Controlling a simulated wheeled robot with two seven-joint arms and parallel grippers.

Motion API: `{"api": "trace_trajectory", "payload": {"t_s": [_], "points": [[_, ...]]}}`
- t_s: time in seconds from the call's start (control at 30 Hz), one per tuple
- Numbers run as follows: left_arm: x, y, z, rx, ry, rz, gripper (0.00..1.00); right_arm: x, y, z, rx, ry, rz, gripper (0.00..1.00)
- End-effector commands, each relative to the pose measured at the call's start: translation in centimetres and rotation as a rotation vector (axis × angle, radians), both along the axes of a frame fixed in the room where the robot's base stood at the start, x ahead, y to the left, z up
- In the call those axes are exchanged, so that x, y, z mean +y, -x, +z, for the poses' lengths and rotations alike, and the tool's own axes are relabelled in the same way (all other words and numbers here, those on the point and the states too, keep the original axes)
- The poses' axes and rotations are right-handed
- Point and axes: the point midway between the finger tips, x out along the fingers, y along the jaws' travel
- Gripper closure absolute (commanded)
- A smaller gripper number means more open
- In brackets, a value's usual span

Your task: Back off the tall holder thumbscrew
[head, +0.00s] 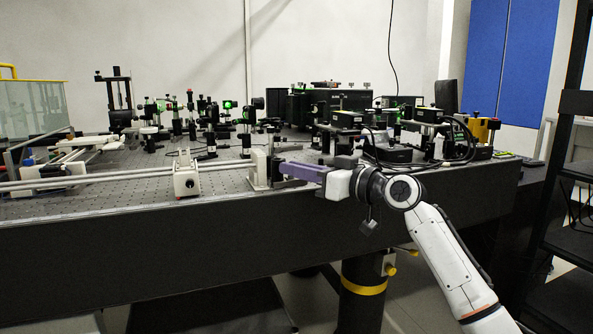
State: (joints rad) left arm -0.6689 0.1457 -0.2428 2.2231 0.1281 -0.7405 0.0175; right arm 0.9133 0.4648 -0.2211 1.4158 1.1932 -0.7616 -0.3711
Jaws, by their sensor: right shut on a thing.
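A pale upright holder (259,166) stands at the front edge of the optical table, near the middle of the head view. My right gripper (284,170) reaches in from the right, its purple fingers pointing left with their tips at the holder's right side. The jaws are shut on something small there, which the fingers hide. It sits where a thumbscrew on this holder could be, but I cannot make out its head. My left gripper is not in view.
The perforated optical table (225,178) carries long rails (110,181) and a white block with a dark knob (186,176) left of the holder. Several optic mounts stand behind. Black instruments with cables (392,154) crowd the table behind my right wrist.

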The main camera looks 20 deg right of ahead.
Motion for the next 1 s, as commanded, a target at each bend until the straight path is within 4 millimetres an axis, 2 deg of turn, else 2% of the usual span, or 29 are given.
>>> {"api": "trace_trajectory", "payload": {"t_s": [0.13,0.17,0.27,0.67,1.0], "points": [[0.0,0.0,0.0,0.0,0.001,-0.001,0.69,0.0,0.0,-0.1,0.003,0.002,0.0,1.0],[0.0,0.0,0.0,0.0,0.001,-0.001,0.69,0.0,0.0,-0.1,0.003,0.002,0.0,0.86],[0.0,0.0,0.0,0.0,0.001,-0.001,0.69,0.0,0.0,-0.1,0.003,0.001,0.0,0.69],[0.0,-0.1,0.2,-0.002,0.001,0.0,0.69,-0.5,0.6,-0.1,0.001,0.001,-0.001,0.68],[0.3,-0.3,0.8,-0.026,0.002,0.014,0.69,-3.8,5.9,-0.2,0.003,0.003,-0.003,0.68]]}}
